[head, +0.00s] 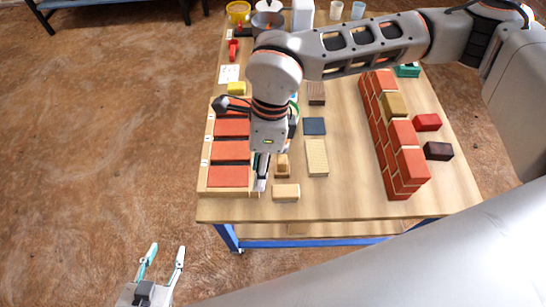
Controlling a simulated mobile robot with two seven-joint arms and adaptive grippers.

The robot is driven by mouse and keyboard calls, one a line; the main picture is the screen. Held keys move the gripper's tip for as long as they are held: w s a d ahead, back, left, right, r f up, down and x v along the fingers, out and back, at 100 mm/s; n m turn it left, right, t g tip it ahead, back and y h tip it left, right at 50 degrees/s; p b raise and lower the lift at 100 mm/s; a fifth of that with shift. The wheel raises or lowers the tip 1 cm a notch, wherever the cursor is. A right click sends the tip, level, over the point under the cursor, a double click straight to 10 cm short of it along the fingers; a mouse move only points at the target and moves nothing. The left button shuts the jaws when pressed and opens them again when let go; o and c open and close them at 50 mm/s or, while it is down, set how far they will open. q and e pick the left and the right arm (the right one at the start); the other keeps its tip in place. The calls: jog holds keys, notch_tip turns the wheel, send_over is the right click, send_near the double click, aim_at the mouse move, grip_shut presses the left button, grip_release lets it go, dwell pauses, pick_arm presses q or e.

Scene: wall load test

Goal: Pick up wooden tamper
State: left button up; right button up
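A small wooden piece with a raised upper part, which looks like the wooden tamper (282,166), stands on the table near its front edge. My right gripper (262,180) points down just left of it, beside the brick tray. Its fingers are seen nearly edge-on and overlap in the view, so their gap is unclear. I cannot tell whether they touch the tamper. My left gripper (164,258) is open and empty, low over the floor at the left front, away from the table.
A wooden tray (202,189) of red bricks lies left of my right gripper. A brick wall (397,150) stands at the right. The table's front right area is clear.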

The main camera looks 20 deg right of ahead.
jog(key=t+h, duration=0.1)
jog(key=h, duration=0.1)
send_over(282, 159)
jog(key=a, duration=0.1)
jog(key=shift+s+a+f+b, duration=0.1)
jog(key=shift+a+f+b, duration=0.05)
jog(key=shift+f+b, duration=0.4)
jog(key=shift+f+t, duration=0.3)
jog(key=shift+f, duration=0.05)
jog(key=f+b, duration=0.1)
jog(key=f, duration=0.2)
jog(key=d+f+b, duration=0.1)
jog(key=f, duration=0.3)
jog(key=shift+d+f, duration=0.1)
jog(key=shift+d, duration=0.1)
jog(key=c, duration=0.8)
